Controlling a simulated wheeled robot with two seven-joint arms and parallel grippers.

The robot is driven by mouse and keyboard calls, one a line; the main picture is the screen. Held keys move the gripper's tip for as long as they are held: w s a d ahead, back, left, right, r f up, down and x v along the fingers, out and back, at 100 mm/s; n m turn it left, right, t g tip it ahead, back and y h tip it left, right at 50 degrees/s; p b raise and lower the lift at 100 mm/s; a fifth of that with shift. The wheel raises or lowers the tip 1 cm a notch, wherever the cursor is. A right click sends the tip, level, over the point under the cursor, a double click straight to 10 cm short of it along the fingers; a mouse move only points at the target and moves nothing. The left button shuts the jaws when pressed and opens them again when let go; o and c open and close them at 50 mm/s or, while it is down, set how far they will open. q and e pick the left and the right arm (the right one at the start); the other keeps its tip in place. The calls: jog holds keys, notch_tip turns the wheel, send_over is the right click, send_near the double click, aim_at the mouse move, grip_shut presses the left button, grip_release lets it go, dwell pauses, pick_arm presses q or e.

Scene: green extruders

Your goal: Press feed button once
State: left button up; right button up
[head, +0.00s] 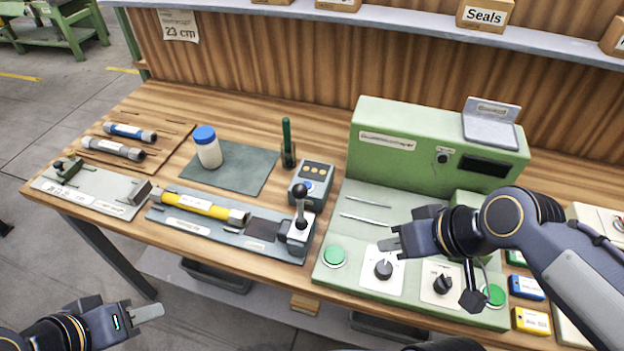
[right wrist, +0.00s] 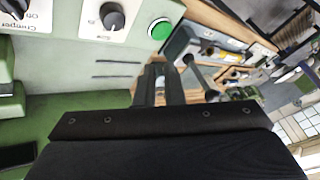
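A green machine (head: 432,140) stands at the right of the bench with a pale green front panel. The panel bears a round green button (head: 335,256) at its left end and another green button (head: 494,295) at its right end; I cannot read a feed label on either. The left green button also shows in the right wrist view (right wrist: 159,29). My right gripper (head: 390,243) is above the panel, near the left dial, apart from both buttons. Its fingers look close together and empty in the right wrist view (right wrist: 160,85).
Two black dials (head: 384,269) (head: 442,284) sit between the green buttons. Left of the panel stand a lever (head: 301,196) and a small grey button box (head: 311,180). Blue and yellow boxes (head: 530,320) lie right of the panel. A white bottle (head: 208,149) stands on a mat.

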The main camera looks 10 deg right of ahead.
jog(key=w+r+n, duration=0.1)
jog(key=w, duration=0.2)
jog(key=w+n+y, duration=0.1)
jog(key=w+n, duration=0.1)
jog(key=w, duration=0.1)
jog(key=w+r+n, duration=0.1)
jog(key=w+n, duration=0.1)
jog(key=w, duration=0.1)
jog(key=shift+w+a+r+g+y+b, duration=0.15)
jog(key=shift+w+r+g+y+b, duration=0.15)
jog(key=shift+w+r+y, duration=0.1)
grip_shut()
jog(key=w+a+n+y, duration=0.1)
jog(key=w+n, duration=0.5)
jog(key=w, duration=0.5)
jog(key=shift+w+f+n+y, duration=0.25)
jog(key=shift+f+n+y, duration=0.05)
jog(key=p+x, duration=0.1)
jog(key=x, duration=0.8)
jog(key=shift+s+a+f, duration=0.1)
jog(key=shift+a+f, duration=0.05)
jog(key=f, duration=0.3)
jog(key=shift+a+f, duration=0.2)
jog(key=shift+f, duration=0.6)
